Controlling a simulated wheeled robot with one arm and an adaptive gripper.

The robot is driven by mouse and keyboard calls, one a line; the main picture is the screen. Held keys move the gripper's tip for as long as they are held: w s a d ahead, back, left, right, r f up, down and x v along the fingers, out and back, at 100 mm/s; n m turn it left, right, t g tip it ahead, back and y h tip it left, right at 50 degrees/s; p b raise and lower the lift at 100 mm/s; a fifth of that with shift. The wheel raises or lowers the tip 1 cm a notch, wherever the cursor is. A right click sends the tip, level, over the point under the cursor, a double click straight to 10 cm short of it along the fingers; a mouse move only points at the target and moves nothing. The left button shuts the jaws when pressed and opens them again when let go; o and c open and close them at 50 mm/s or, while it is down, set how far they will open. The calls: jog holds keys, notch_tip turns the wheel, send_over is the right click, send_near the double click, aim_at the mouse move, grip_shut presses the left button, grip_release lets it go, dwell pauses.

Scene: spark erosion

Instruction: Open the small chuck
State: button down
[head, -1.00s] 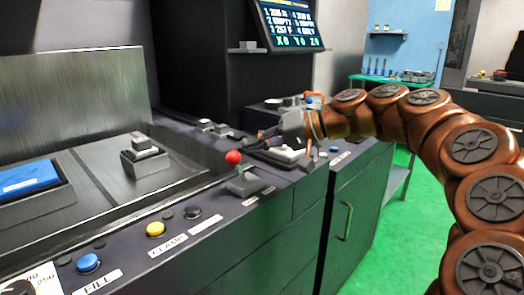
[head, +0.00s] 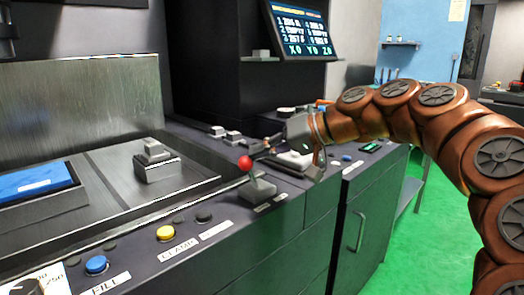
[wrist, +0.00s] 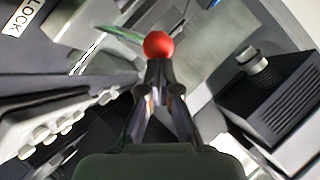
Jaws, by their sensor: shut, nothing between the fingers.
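A lever with a red ball knob (head: 245,162) stands on a grey base (head: 259,188) on the machine's front ledge. My gripper (head: 256,150) is just behind and to the right of the knob, with its fingers pointing left. In the wrist view the red knob (wrist: 158,45) shows directly beyond the tips of my gripper (wrist: 158,68). The fingers are shut and empty; I cannot tell whether they touch the knob. A grey stepped block (head: 157,165) sits on the metal plate in the tank. No label marks which part is the small chuck.
A yellow button (head: 166,233) by the CLAMP label and a blue button (head: 96,264) by the FILL label lie on the front ledge. A screen (head: 300,28) hangs behind. A grey block with a round metal stub (wrist: 258,68) shows right in the wrist view.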

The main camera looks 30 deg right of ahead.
jog(key=w+d+r+p+v, duration=0.1)
jog(key=w+p+v, duration=0.1)
jog(key=v, duration=1)
jog(key=shift+s+d+r+p, duration=0.25)
jog(key=shift+d+r+p, duration=0.05)
jog(key=shift+d, duration=0.2)
